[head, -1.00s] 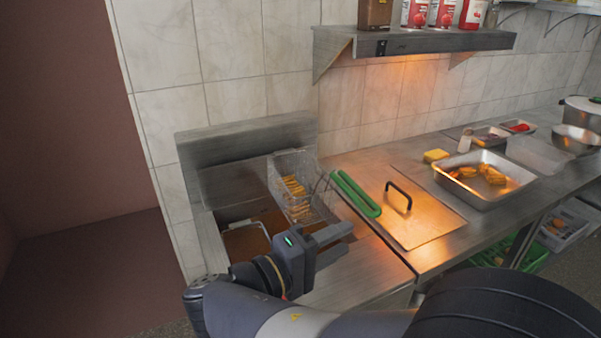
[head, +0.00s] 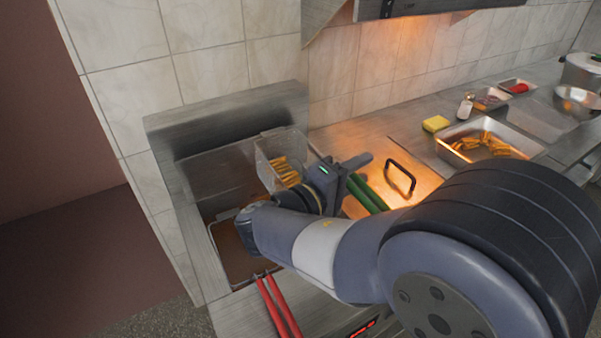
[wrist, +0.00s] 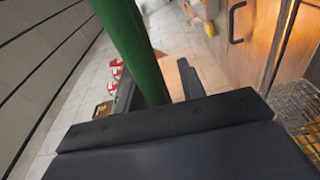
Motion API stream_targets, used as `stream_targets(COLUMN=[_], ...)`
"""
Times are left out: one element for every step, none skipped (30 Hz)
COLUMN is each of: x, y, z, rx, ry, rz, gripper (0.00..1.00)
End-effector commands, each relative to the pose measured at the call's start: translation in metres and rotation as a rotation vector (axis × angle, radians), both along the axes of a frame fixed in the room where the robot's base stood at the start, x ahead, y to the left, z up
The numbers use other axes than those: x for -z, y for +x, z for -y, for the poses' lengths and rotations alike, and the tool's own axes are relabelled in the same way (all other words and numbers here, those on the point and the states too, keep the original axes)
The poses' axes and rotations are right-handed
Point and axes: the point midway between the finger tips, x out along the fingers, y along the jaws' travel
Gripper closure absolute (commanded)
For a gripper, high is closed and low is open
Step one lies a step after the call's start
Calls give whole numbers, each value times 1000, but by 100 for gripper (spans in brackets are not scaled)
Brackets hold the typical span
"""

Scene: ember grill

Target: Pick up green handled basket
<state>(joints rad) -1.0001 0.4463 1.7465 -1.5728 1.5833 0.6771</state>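The green handled basket is a wire basket (head: 280,165) holding golden fries, at the right side of the fryer in the head view. Its green handle (head: 367,194) reaches right toward the counter and is partly hidden by my gripper. In the wrist view the green handle (wrist: 132,45) runs down between the two fingers, close to the left finger and with a gap to the right one. My gripper (wrist: 158,88) is open. In the head view my gripper (head: 357,171) is over the handle. Contact cannot be told.
Red handles (head: 277,305) stick out at the fryer's front. A metal lid with a black handle (head: 401,177) lies to the right. Behind it are a yellow sponge (head: 435,124) and a steel tray (head: 513,137) with food. A shelf (head: 400,8) hangs above.

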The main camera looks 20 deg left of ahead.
Motion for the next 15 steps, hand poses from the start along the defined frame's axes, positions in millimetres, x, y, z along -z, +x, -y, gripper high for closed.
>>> stream_targets(x=[-1,-1,0,0,0,1,1,1,1,1,1,1,1,1,1], y=[4,6,8,9,9,9,9,9,9,9,9,9,9,9,9], z=[4,4,6,6,6,6,6,6,6,6,6,6,6,6,6], rx=[3,2,1,1,1,0,0,0,0,0,0,0,0,0,0], ry=[-1,0,0,0,1,1,1,1,1,1,1,1,1,1,1], rz=[-1,-1,-1,-1,-1,-1,-1,-1,-1,-1,-1,-1,-1,-1,-1], gripper=[62,62,62,62,62,62,62,62,62,62,63,66,68,71,74])
